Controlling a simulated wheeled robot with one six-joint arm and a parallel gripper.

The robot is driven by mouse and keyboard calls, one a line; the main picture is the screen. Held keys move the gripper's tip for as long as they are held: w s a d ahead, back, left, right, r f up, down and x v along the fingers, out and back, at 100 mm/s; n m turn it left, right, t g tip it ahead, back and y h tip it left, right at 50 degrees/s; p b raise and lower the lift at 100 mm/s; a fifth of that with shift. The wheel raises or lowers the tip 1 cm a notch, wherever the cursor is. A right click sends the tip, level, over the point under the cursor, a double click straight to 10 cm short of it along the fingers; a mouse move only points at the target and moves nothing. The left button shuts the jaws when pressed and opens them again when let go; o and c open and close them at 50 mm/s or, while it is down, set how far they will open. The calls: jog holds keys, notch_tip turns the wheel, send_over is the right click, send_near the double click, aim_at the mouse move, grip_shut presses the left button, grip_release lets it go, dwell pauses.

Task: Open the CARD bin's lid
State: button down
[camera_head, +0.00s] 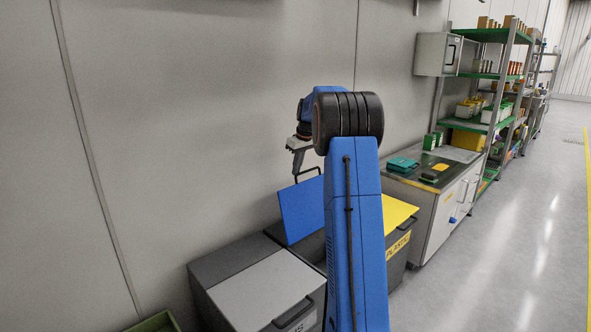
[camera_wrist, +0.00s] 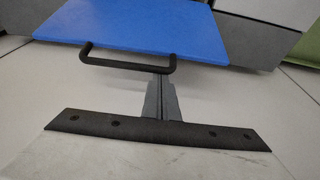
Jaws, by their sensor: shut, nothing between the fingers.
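A blue lid (camera_head: 300,210) stands steeply raised on the middle bin in the head view; its bin is mostly hidden behind my arm, and I cannot read a CARD label. The lid also fills the top of the wrist view (camera_wrist: 145,25). A black bar handle (camera_head: 308,172) sits at its upper edge; it also shows in the wrist view (camera_wrist: 125,63). My gripper (camera_head: 296,176) is shut and empty beside the handle. In the wrist view its fingertips (camera_wrist: 161,78) are at the right part of the bar; I cannot tell whether they touch it.
A bin with a grey lid (camera_head: 265,291) stands at the front left, and a yellow-lidded bin (camera_head: 400,212) marked PLASTIC at the right. Both lids look shut. The wall (camera_head: 200,130) is close behind the bins. A cabinet (camera_head: 440,205) stands farther right; floor (camera_head: 500,255) is clear there.

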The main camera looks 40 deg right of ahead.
jog(key=s+r+t, duration=0.1)
jog(key=s, duration=0.5)
jog(key=shift+d, duration=0.2)
